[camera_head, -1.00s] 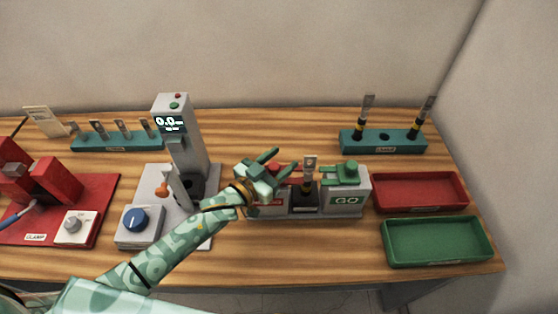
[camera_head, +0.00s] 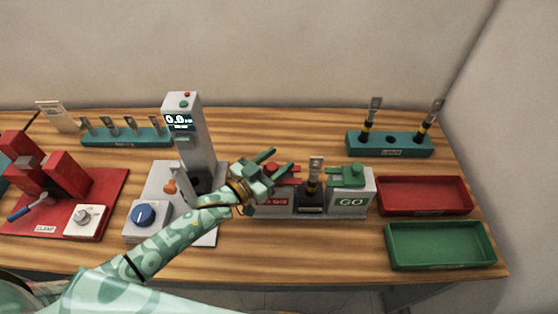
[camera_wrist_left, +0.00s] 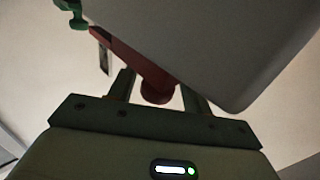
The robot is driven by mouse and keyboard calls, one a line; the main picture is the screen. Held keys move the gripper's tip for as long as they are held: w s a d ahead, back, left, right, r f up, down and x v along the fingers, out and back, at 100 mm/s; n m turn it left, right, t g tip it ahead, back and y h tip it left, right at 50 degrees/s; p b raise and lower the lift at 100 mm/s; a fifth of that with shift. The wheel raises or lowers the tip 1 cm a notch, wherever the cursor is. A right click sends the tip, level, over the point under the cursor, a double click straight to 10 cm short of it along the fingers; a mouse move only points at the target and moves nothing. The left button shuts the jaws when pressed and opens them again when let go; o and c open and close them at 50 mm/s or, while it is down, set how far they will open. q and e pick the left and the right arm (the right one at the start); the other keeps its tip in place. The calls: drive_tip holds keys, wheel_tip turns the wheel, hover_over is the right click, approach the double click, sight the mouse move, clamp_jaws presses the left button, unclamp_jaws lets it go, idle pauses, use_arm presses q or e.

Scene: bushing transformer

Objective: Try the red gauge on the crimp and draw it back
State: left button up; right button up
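The red gauge (camera_head: 284,174) sits on the left block of the grey gauge stand (camera_head: 273,204); its bar and round end (camera_wrist_left: 157,92) show in the left wrist view. A bushing with a crimped metal lug (camera_head: 316,165) stands upright in the stand's middle. My left gripper (camera_head: 269,160) is at the stand's left end, beside the red gauge. Its two fingers are apart, and in the wrist view the gauge's round end appears between them; I cannot tell whether they touch it. My right gripper is out of view.
The green GO gauge (camera_head: 346,174) is on the stand's right block. A red tray (camera_head: 424,210) and a green tray (camera_head: 440,262) lie to the right. A teal rack (camera_head: 390,150) with two bushings stands behind. A grey press (camera_head: 190,140) stands left of the gripper.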

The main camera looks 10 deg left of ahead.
use_arm(q)
drive_tip(key=shift+a, duration=0.1)
drive_tip(key=shift+s, duration=0.1)
drive_tip(key=shift+s+a, duration=0.1)
drive_tip(key=shift+s, duration=0.25)
drive_tip(key=v, duration=1.5)
drive_tip(key=shift+s+a+b, duration=0.15)
drive_tip(key=shift+a+b, duration=0.15)
drive_tip(key=shift+b, duration=0.05)
drive_tip(key=shift+f, duration=0.1)
